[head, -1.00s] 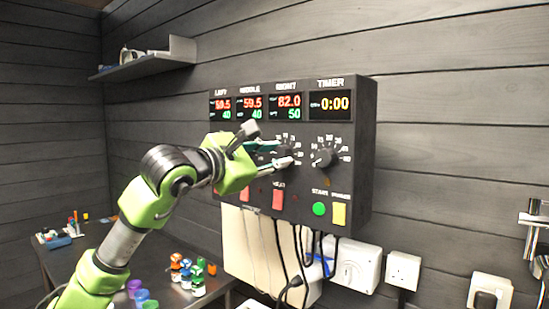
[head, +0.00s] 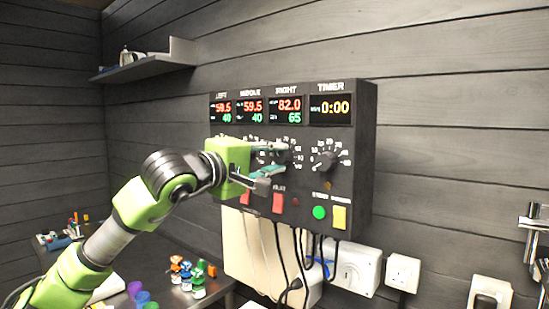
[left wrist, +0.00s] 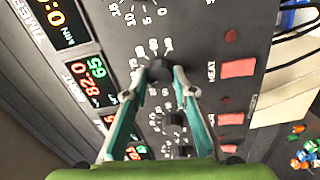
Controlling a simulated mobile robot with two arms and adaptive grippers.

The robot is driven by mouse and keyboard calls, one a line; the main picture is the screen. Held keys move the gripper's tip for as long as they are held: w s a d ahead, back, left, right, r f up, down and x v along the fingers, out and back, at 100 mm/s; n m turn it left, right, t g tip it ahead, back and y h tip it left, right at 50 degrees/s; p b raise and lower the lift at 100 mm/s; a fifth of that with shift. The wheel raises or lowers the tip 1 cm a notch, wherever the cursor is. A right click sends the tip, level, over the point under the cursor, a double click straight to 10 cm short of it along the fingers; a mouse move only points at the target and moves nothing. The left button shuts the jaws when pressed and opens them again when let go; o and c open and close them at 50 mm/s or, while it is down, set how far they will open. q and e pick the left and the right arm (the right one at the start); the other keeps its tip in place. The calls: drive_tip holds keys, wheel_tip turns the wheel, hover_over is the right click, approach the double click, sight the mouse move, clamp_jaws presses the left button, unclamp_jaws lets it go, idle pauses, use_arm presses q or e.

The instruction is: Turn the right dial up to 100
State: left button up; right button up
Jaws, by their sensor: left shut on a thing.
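The right dial (head: 285,155) is a black knob with a white scale on the dark control panel (head: 365,140), under the RIGHT display (head: 286,110). That display reads 82.0 in red and 65 in green. My left gripper (head: 279,159) is at the dial and partly hides it in the head view. In the left wrist view the knob (left wrist: 159,71) sits between the two fingertips of my left gripper (left wrist: 162,76), which is shut on it. My right gripper is in neither view.
The timer dial (head: 326,158) is close on the right. Red switches (head: 278,203), a green button (head: 319,212) and a yellow one (head: 339,217) lie below. Cables hang under the panel. Small coloured bottles (head: 198,285) stand on the table.

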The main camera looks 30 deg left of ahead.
use_arm(q)
drive_tip(key=m, duration=0.4)
drive_tip(key=shift+m+p, duration=0.3)
drive_tip(key=shift+p, duration=0.1)
drive_tip(key=m+p, duration=0.1)
drive_tip(key=m, duration=0.3)
drive_tip(key=shift+m, duration=0.3)
drive_tip(key=m+p, duration=0.1)
drive_tip(key=m, duration=0.2)
drive_tip(key=shift+m, duration=0.3)
drive_tip(key=m+p, duration=0.1)
drive_tip(key=m, duration=0.3)
drive_tip(key=shift+f+m+p, duration=0.1)
drive_tip(key=shift+m+p, duration=0.2)
drive_tip(key=m+p, duration=0.1)
drive_tip(key=m, duration=0.2)
drive_tip(key=shift+d+m, duration=0.1)
drive_tip(key=shift+m, duration=0.2)
drive_tip(key=m+p, duration=0.2)
drive_tip(key=shift+m, duration=0.3)
drive_tip(key=m+p, duration=0.2)
drive_tip(key=shift+p, duration=0.35)
drive_tip(key=shift+f+m+p, duration=0.1)
drive_tip(key=shift+m+p, duration=1.25)
drive_tip(key=shift+m, duration=0.05)
